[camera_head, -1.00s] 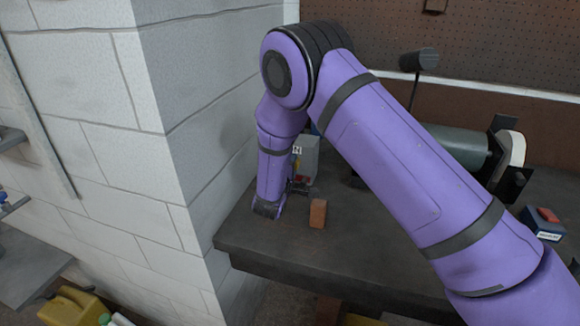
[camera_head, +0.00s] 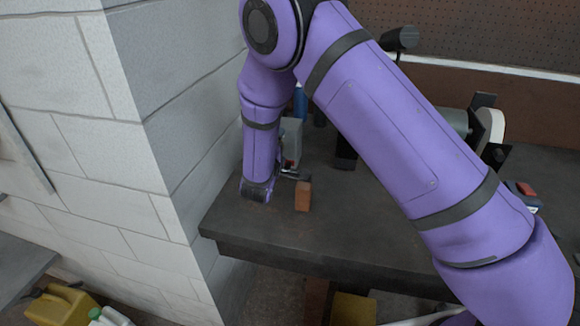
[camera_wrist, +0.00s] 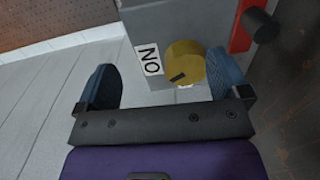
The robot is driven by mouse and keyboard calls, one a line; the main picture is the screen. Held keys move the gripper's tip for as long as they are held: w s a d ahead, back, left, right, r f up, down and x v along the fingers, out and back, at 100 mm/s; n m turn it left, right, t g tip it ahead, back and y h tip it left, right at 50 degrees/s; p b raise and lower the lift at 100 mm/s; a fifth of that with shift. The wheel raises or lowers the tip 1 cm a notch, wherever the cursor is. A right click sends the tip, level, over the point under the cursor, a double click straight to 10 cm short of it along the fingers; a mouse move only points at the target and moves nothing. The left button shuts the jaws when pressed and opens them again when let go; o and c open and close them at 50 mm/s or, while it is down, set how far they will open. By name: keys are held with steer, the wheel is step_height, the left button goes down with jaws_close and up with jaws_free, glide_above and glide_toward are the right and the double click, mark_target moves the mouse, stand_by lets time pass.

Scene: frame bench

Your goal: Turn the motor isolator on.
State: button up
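The motor isolator (camera_head: 292,138) is a grey box on the bench beside the white block wall, partly hidden by my arm in the head view. A red lever (camera_wrist: 243,30) with a black knob (camera_wrist: 259,26) is at the upper right. My gripper (camera_wrist: 162,78) is open, its blue-grey fingers wide apart before the isolator. The right finger overlaps the yellow part's edge in the picture; contact cannot be told.
An orange-brown block (camera_head: 303,196) stands on the dark bench (camera_head: 300,232), just right of my gripper. A grey-green machine (camera_head: 455,122) and a small box with a red top (camera_head: 526,192) are farther right. The block wall (camera_head: 185,110) rises close at the left.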

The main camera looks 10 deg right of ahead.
steer(key=s, duration=0.4)
steer(key=s+d+r, duration=0.1)
steer(key=s, duration=0.3)
steer(key=s+d+r, duration=0.1)
steer(key=s, duration=0.4)
steer(key=shift+s+r, duration=0.1)
steer(key=shift+c, duration=0.2)
